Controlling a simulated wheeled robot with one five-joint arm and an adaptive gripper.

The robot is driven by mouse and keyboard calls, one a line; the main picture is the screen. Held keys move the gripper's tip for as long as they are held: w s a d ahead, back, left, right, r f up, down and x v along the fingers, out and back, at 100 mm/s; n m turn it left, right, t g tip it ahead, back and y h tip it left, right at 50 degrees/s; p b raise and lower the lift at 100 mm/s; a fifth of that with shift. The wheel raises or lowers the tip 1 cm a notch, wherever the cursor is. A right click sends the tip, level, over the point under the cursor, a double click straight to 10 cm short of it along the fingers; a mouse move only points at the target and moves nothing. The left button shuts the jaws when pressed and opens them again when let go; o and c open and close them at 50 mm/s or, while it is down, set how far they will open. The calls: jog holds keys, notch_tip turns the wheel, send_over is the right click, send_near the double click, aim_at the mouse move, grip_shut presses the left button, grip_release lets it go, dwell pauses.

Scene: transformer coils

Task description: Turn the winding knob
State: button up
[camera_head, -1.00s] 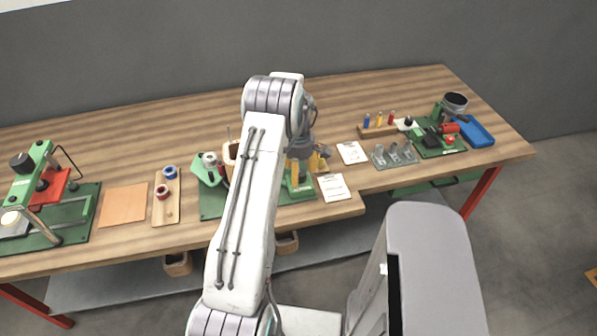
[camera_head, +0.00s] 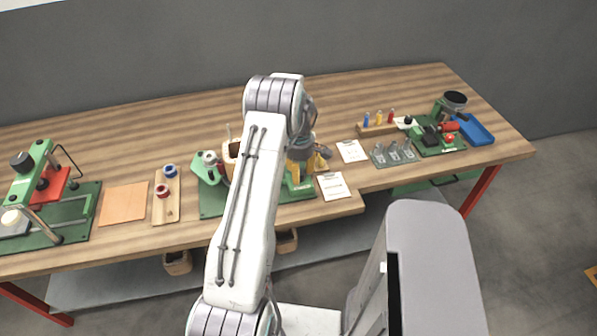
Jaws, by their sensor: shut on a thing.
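The winding machine stands on a green base plate (camera_head: 210,207) in the middle of the table, with a green and grey spool holder (camera_head: 205,168) at its left. My white arm crosses in front and hides much of it. My gripper (camera_head: 300,172) points down at the machine's right end, over a green upright part (camera_head: 303,188). It is shut on what appears to be the winding knob, which is mostly hidden by the fingers and wrist. A small brass-coloured part shows just right of the fingers.
An instruction card (camera_head: 333,186) lies close to the right of my gripper. A wooden board with red and blue spools (camera_head: 166,200) and an orange mat (camera_head: 123,203) lie left. A second green fixture (camera_head: 437,138) and blue tray (camera_head: 474,130) stand at the right.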

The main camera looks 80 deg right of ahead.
jog(key=shift+a, duration=0.1)
jog(key=shift+c, duration=1.2)
jog(key=shift+w+f+m+b, duration=0.1)
jog(key=shift+f+m+b, duration=0.05)
jog(key=shift+m+b, duration=0.3)
jog(key=shift+f+m+b, duration=0.1)
jog(key=shift+m+b, duration=0.45)
jog(key=m+b, duration=0.2)
jog(key=m, duration=0.1)
jog(key=shift+m, duration=0.3)
jog(key=m+b, duration=0.2)
jog(key=m, duration=0.2)
jog(key=shift+m, duration=0.3)
jog(key=m, duration=0.3)
jog(key=m+b, duration=0.1)
jog(key=m, duration=0.1)
jog(key=shift+d+r+m, duration=0.3)
jog(key=shift+s+r+m+b, duration=0.1)
jog(key=shift+s+m+b, duration=0.05)
jog(key=shift+m, duration=1.15)
jog(key=shift+s+m+b, duration=0.15)
jog(key=shift+m, duration=1.15)
